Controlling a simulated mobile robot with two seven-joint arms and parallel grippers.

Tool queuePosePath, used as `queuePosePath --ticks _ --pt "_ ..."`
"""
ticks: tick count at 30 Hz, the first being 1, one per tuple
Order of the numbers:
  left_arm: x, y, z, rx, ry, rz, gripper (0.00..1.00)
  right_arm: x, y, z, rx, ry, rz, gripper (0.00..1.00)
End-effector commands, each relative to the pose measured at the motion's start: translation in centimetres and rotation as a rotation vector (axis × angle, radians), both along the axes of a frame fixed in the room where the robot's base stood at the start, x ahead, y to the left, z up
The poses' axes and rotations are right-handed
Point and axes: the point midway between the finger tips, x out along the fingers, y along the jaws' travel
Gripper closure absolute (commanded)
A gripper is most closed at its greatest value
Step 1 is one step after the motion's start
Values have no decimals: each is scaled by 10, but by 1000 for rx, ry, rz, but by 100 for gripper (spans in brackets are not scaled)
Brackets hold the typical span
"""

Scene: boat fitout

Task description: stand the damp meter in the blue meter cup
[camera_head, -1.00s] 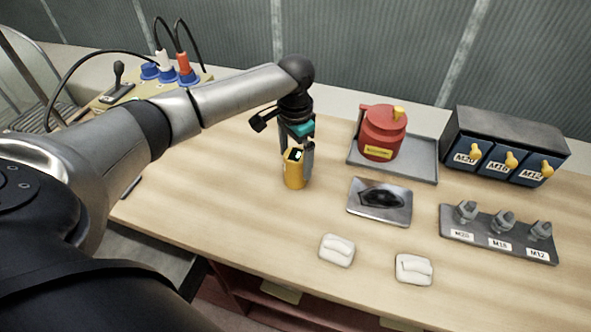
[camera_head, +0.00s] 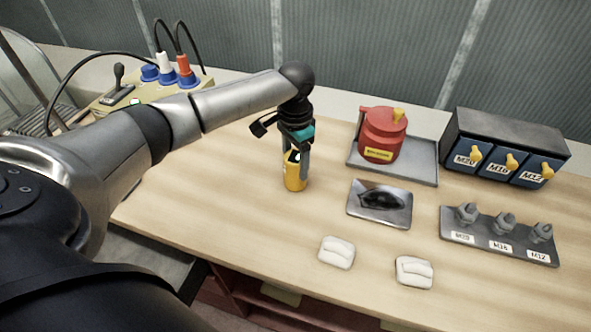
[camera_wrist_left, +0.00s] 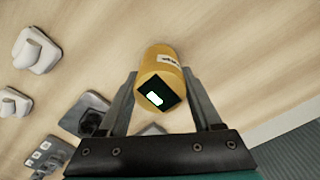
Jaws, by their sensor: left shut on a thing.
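The damp meter (camera_head: 295,180) is a yellow, upright block with a dark screen on its top. It appears to stand on the wooden table. In the left wrist view the meter (camera_wrist_left: 165,62) sits between the two fingers, its screen facing the camera. My left gripper (camera_head: 296,165) points down from above and is shut on the meter's upper part. I cannot make out a blue meter cup for certain in these views. My right gripper is not in view.
A grey tray with a red pot (camera_head: 382,135) stands behind right, a dark-topped metal plate (camera_head: 365,211) in front of it. Labelled blue bins (camera_head: 500,160), a bolt rack (camera_head: 487,242) and two white pads (camera_head: 337,252) lie right. A panel with blue sockets (camera_head: 187,80) stands back left.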

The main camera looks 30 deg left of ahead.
Motion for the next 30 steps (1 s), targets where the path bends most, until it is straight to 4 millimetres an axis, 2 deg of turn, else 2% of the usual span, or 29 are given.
queuePosePath --ticks 1,6,13,17,23,30 --pt "0 0 0 1 -1 0 80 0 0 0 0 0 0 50" --pt "0 0 0 1 -1 1 99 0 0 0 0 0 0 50" --pt "1 0 1 0 -2 1 100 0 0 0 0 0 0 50" --pt "1 0 10 0 -3 0 100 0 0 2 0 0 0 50" --pt "2 0 52 -1 -7 0 100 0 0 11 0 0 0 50" --pt "2 0 123 -1 -7 1 100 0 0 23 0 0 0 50"
